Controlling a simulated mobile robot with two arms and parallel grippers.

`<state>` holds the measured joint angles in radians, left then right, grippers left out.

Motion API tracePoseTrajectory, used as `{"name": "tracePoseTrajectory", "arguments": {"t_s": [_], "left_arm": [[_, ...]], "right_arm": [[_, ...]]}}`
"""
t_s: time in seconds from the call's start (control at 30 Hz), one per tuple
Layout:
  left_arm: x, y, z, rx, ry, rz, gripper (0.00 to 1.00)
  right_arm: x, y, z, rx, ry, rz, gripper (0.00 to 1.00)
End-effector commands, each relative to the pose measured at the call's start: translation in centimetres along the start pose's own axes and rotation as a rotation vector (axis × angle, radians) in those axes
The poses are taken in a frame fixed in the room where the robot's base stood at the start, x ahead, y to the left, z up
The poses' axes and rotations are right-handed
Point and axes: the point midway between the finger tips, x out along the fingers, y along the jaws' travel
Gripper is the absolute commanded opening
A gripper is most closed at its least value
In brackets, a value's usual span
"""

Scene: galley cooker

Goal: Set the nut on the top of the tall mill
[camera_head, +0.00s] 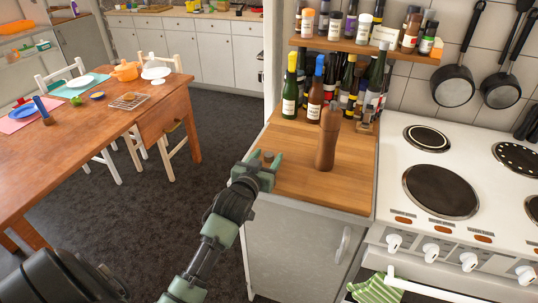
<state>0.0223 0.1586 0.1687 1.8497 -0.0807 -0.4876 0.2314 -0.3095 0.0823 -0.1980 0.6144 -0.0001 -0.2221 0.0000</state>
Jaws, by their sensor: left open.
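The tall mill (327,140) is brown, wooden and upright on the wooden counter, right of my left gripper. A small greyish piece shows at its top; I cannot tell whether this is the nut. My left gripper (267,157) is open at the left edge of the wooden counter, apart from the mill. A small brown patch shows between its fingers; I cannot tell whether it is a thing or the wood behind. I cannot make out the nut for certain anywhere. My right gripper is not in view.
Several bottles (290,90) stand close behind the mill, under a spice shelf (365,46). A white cooker (405,175) adjoins the wooden counter (305,185) on the right. The counter's front is clear. A dining table (110,118) stands at left.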

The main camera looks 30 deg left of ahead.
Motion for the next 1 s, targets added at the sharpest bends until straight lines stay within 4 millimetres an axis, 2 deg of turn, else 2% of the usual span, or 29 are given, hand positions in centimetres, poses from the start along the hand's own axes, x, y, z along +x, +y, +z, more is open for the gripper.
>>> {"name": "tracePoseTrajectory", "arguments": {"t_s": [0.13, 0.37, 0.4, 0.57, 0.6, 0.87, 1.0], "left_arm": [[1.5, 0.0, -0.1, 0.0, 0.0, 0.0, 0.52], [1.6, 0.1, 0.0, 0.0, 0.001, 0.0, 0.52], [1.6, 0.1, 0.0, 0.0, 0.001, 0.0, 0.46], [1.6, 0.1, 0.0, 0.0, 0.001, 0.0, 0.02], [1.6, 0.1, 0.0, 0.0, 0.0, 0.0, 0.0], [1.6, 0.1, 0.0, 0.0, 0.0, 0.0, 0.0], [1.6, 0.1, -0.7, 0.0, 0.002, 0.0, 0.0]], "right_arm": [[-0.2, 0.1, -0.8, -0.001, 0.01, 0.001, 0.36], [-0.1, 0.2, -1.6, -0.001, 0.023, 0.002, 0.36], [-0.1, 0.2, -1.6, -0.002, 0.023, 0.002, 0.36], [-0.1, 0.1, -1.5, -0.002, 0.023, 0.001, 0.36], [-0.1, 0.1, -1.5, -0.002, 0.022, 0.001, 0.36], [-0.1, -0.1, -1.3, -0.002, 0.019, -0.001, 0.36], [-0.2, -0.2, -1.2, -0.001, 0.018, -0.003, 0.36]]}}
